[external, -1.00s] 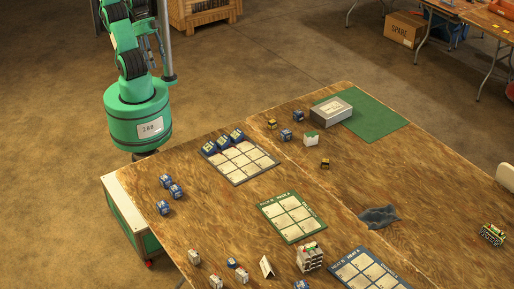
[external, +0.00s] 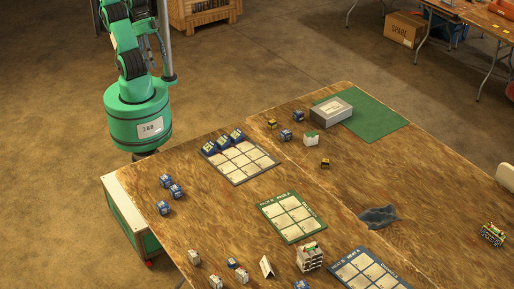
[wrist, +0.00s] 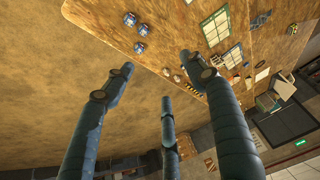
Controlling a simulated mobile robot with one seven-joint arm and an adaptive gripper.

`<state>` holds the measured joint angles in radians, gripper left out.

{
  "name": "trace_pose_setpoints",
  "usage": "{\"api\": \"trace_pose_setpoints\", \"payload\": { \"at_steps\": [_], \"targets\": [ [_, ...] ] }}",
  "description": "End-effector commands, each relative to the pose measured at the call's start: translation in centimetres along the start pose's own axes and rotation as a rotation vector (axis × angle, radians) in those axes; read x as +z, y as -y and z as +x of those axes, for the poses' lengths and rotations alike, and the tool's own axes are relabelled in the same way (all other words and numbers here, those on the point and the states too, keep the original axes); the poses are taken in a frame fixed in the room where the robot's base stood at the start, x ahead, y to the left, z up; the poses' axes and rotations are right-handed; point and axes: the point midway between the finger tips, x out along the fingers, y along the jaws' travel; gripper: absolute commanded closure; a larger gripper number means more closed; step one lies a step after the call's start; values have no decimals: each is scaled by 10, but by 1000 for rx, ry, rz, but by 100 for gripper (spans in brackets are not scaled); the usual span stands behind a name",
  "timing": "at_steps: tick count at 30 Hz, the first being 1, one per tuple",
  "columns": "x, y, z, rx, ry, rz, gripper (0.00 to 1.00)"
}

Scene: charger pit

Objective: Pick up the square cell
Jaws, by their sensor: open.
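Several small block-like cells stand on the wooden table; I cannot tell for certain which is the square cell. Three blue box-shaped cells (external: 175,190) stand grouped near the left edge, and they also show in the wrist view (wrist: 139,47). More blue cells (external: 285,134) stand near the back, with a small yellow-and-black block (external: 325,163) and a white block with a green top (external: 311,137). White cells (external: 193,256) with reddish tops stand at the front. My gripper (wrist: 158,76) has its three fingers spread and empty, apart from the table. The external view does not show it.
A blue-edged grid tray (external: 240,162) holds blue cells in its back row. A green-edged tray (external: 292,217) and another blue one (external: 369,272) look empty. A dark crumpled patch (external: 379,217) lies at right.

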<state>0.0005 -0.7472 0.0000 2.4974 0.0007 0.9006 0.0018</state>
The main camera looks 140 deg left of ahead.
Motion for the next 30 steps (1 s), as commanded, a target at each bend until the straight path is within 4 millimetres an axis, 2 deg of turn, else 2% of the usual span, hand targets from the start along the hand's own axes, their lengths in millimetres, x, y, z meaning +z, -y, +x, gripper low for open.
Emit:
{"api": "trace_pose_setpoints", "payload": {
  "at_steps": [5,11,20,30],
  "targets": [
    [-12,-1,0,-2,12,24,44],
    [-44,-2,0,-6,42,88,44],
    [-112,-10,12,-12,105,229,44],
    [-187,-23,42,-15,176,391,44]
  ]
}}
